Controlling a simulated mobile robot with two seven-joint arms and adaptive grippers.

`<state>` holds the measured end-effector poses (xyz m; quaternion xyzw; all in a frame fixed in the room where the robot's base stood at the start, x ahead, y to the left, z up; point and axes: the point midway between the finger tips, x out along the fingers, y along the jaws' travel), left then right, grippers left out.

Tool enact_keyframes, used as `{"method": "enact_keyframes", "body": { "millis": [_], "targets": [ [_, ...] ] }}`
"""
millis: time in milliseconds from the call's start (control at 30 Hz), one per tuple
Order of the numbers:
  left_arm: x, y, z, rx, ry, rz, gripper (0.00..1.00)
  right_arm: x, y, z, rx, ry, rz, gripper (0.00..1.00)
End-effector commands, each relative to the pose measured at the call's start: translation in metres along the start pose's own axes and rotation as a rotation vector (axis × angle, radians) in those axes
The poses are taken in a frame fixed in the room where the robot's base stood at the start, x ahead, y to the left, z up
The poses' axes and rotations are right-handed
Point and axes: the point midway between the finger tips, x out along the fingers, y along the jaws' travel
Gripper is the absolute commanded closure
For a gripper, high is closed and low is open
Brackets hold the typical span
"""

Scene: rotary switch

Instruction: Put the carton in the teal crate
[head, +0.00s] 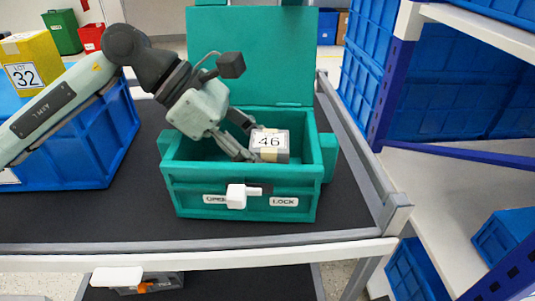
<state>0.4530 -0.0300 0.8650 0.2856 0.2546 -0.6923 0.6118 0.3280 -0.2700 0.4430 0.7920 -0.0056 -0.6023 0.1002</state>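The teal crate (190,198) stands on the dark table top with its lid (250,50) raised at the back. Its front has a white rotary knob (236,196) between an OPEN label, partly covered, and a LOCK label (284,201). The carton (270,145), grey with a tan band and a white label reading 46, is within the crate's opening. My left gripper (252,143) reaches in from the left, its fingers at the carton's left side, and appears shut on it. Whether the carton touches the crate floor is hidden. My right gripper is not in view.
A yellow box (30,62) labelled LOT 32 sits by a blue crate (105,145) at the left. A metal rail (355,150) edges the table's right side. A shelf rack with blue bins (460,100) stands beyond it.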

Motion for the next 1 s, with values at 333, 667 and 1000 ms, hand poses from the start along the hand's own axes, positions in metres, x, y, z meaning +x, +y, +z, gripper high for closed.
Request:
{"method": "enact_keyframes", "body": {
  "millis": [333, 667, 1000],
  "targets": [
    [0.0019, 0.0004, -0.002, 0.002, -0.001, 0.002, 0.85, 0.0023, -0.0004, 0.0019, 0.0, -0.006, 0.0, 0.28],
    [0.0017, 0.0004, -0.0019, 0.001, 0.0, 0.002, 0.32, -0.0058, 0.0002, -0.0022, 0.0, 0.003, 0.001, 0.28],
    [-0.0059, 0.0012, -0.0011, 0.001, 0.0, 0.004, 0.32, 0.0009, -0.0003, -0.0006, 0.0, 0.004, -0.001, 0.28]
  ]
}}
